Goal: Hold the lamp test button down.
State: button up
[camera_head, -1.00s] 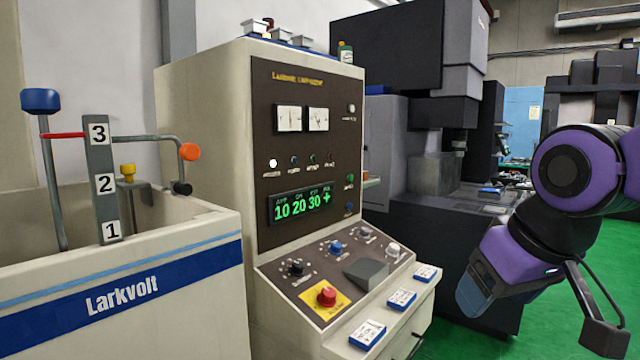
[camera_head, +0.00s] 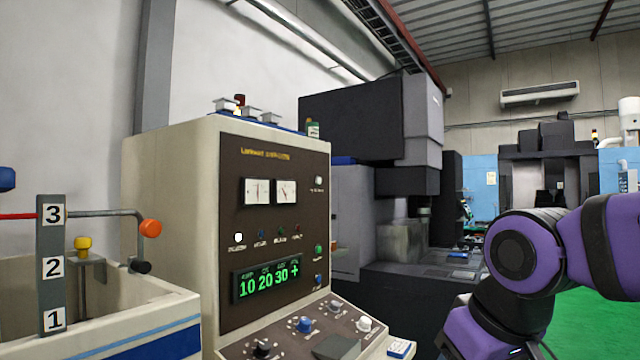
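The control cabinet (camera_head: 170,230) stands at centre left, with its dark panel (camera_head: 235,205) facing me. A row of small buttons or lamps sits below two meters: a white one (camera_head: 238,238), a blue one (camera_head: 261,233), a green one (camera_head: 280,232) and a dark reddish one (camera_head: 297,230). On the panel's right edge are a white one (camera_head: 319,181), a green one (camera_head: 318,249) and a blue one (camera_head: 318,280). Their labels are too small to read, so I cannot tell which is the lamp test button. My purple arm is at lower right, apart from the panel; my gripper is below the frame.
A green display (camera_head: 268,282) reads 10 20 30 +. Below it, the sloped console carries knobs, including a blue one (camera_head: 305,324) and a white one (camera_head: 364,324). A tank with a numbered post (camera_head: 52,290) stands left. A dark machine (camera_head: 350,120) stands behind the cabinet.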

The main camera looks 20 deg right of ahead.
grip_shut()
dwell(1.4)
